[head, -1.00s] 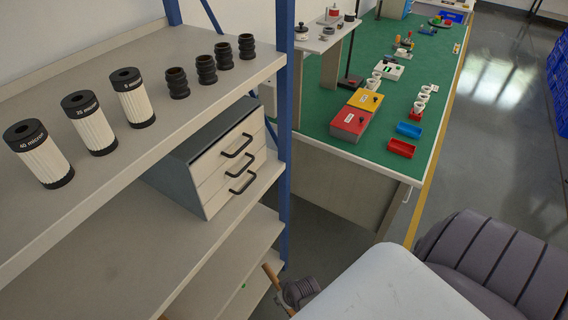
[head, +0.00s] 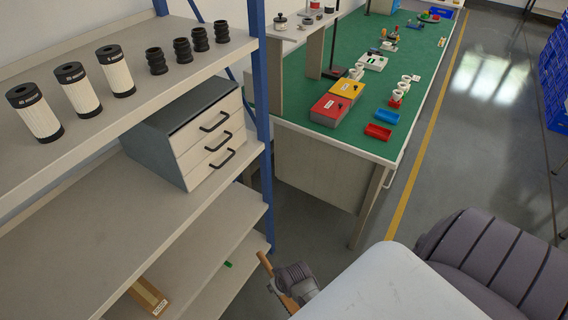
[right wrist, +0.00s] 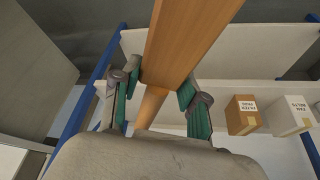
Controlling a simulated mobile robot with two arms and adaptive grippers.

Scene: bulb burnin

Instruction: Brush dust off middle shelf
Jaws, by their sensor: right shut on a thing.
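My right gripper (head: 297,280) is low in the head view, beside the right end of the shelf rack. It is shut on the wooden handle of a brush (head: 271,277). In the right wrist view the brush's wide wooden part (right wrist: 190,40) extends up between the fingers (right wrist: 160,88); its bristles cannot be made out. The middle shelf (head: 85,230) carries a grey drawer unit (head: 195,130) at its right end. The shelf's left part is bare, and dust on it is too faint to tell. The brush is apart from this shelf. My left gripper is out of view.
The top shelf (head: 130,115) holds several filters and black bellows. A cardboard box (head: 148,296) sits on a lower shelf. A blue post (head: 259,110) bounds the rack's right end. Beyond it stands a green-topped workbench (head: 350,130). Floor between them is clear.

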